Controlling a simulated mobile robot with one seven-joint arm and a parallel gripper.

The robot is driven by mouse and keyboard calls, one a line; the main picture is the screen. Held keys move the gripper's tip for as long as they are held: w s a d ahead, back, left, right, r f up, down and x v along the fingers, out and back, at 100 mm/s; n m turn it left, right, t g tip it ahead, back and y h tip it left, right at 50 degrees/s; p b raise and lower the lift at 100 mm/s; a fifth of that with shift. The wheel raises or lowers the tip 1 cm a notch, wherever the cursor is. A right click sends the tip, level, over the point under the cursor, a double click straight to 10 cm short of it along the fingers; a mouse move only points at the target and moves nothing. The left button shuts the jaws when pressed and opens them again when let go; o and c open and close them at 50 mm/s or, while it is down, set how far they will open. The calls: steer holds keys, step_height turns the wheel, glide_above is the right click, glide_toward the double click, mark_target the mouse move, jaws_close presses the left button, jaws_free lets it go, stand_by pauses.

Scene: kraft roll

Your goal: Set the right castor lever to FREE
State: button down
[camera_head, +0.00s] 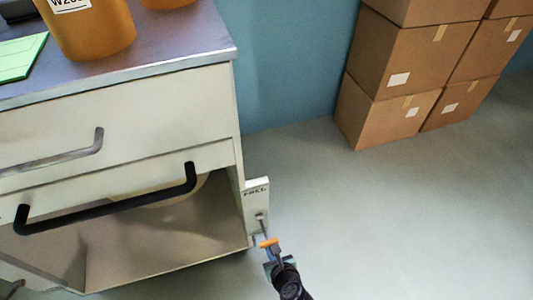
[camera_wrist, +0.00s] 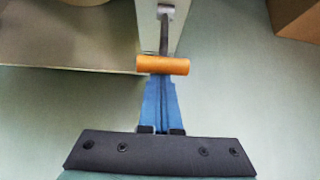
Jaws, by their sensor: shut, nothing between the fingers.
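The right castor lever has an orange cylindrical grip (camera_head: 268,243) on a thin dark metal stem. It hangs from a pale bracket plate (camera_head: 257,208) at the cabinet's lower right corner. The plate carries a dark word that reads FREE near its top. In the wrist view the orange grip (camera_wrist: 163,65) lies crosswise at the tips of my blue fingers, with the stem running up beyond it. My gripper (camera_wrist: 161,80) is shut and empty, its tips at or just under the grip; I cannot tell whether they touch. My gripper (camera_head: 274,251) also shows in the head view, just below the grip.
The cabinet (camera_head: 110,110) has a black bar handle (camera_head: 110,202) across its front above an open lower bay. Orange tubs (camera_head: 92,28) stand on its top. Stacked cardboard boxes (camera_head: 385,115) stand by the blue wall. The floor right of the lever is clear.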

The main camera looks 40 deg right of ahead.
steer(key=shift+w+d+r+p, duration=0.1)
steer(key=shift+w+r+p, duration=0.1)
steer(key=shift+r+p, duration=0.55)
steer(key=shift+w+r+p, duration=0.15)
steer(key=shift+r+p, duration=0.65)
steer(key=shift+w+d+r+p, duration=0.1)
steer(key=shift+w+r+p, duration=0.1)
steer(key=shift+r+p, duration=0.55)
steer(key=shift+w+d+r+p, duration=0.15)
steer(key=shift+w+r+p, duration=0.45)
steer(key=shift+w+r, duration=0.1)
steer(key=s+a+f+b, duration=0.1)
steer(key=s+f+b, duration=0.3)
steer(key=f, duration=0.1)
step_height(320, 180, up, 10)
steer(key=s+p, duration=0.2)
steer(key=p, duration=0.8)
steer(key=shift+a, duration=0.45)
steer(key=shift+s, duration=0.2)
